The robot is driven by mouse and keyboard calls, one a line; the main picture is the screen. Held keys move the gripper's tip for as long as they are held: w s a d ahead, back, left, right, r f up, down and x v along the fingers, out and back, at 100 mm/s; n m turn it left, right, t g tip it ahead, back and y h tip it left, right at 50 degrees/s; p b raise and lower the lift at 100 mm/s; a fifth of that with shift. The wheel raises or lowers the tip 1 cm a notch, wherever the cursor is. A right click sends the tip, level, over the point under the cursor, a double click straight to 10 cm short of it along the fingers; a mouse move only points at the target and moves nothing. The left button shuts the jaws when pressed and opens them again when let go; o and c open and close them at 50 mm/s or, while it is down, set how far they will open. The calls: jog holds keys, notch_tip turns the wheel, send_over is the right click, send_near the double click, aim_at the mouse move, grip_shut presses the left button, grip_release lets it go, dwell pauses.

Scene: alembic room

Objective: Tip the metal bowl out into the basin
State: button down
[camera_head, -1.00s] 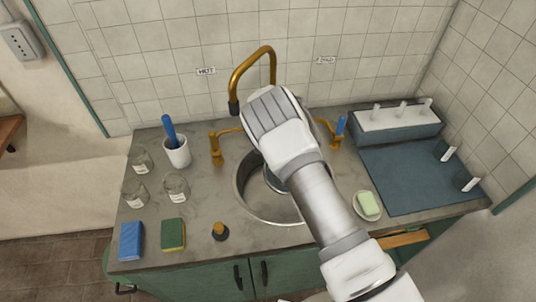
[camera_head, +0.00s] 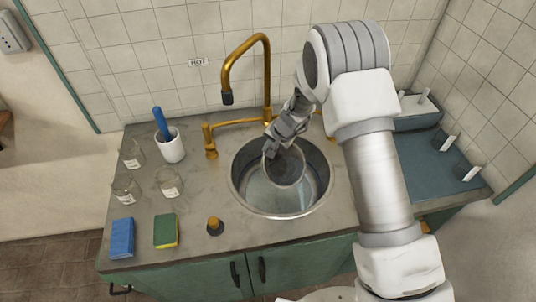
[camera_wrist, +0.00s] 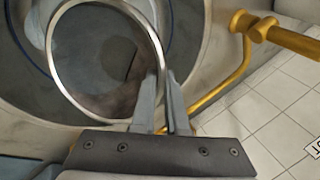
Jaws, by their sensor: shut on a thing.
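The metal bowl (camera_head: 285,166) is tilted steeply over the round basin (camera_head: 309,203), its open side facing the camera in the head view. My gripper (camera_head: 273,142) is shut on the bowl's rim at its upper left. In the wrist view the bowl's bright rim (camera_wrist: 66,88) passes by my gripper's fingers (camera_wrist: 160,92), and its inside is dark. I cannot tell whether anything is left in the bowl. The basin's floor below looks wet or shiny.
The brass tap (camera_head: 265,75) arches behind the basin, close to my arm. Several glass jars (camera_head: 170,182), a white cup with a blue-handled brush (camera_head: 170,147), a blue sponge (camera_head: 122,238), a green-yellow sponge (camera_head: 166,231) and a stopper (camera_head: 214,226) stand on the left counter. A blue mat (camera_head: 428,165) lies at right.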

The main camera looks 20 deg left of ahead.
jog(key=shift+s+d+r+t+y+b, duration=0.35)
jog(key=shift+d+t+y+b, duration=0.4)
jog(key=shift+b, duration=4.65)
jog(key=shift+s+d+r+t+y+b, duration=0.4)
jog(key=shift+y+b, duration=0.65)
jog(key=shift+b, duration=4.3)
jog(key=s+d+t+y+b, duration=0.1)
jog(key=y+b, duration=0.1)
jog(key=b, duration=1)
jog(key=shift+d+t+b, duration=0.25)
jog(key=shift+d+b, duration=0.05)
jog(key=shift+b, duration=0.05)
jog(key=b, duration=0.3)
jog(key=shift+s+d, duration=0.2)
jog(key=shift+s+d+f+t+y+b, duration=0.1)
jog(key=shift+s+d+t+y+b, duration=0.5)
jog(key=shift+d+y, duration=0.25)
jog(key=shift+s+d+r+t+y+b, duration=0.1)
jog(key=shift+s+d+t+y+b, duration=0.35)
jog(key=shift+d+y+b, duration=0.35)
jog(key=shift+s+d+f+t+y+b, duration=0.1)
jog(key=shift+s+d+t+y+b, duration=0.3)
jog(key=shift+s+d+t+y, duration=0.7)
jog(key=shift+d+y, duration=0.4)
jog(key=shift+y, duration=0.15)
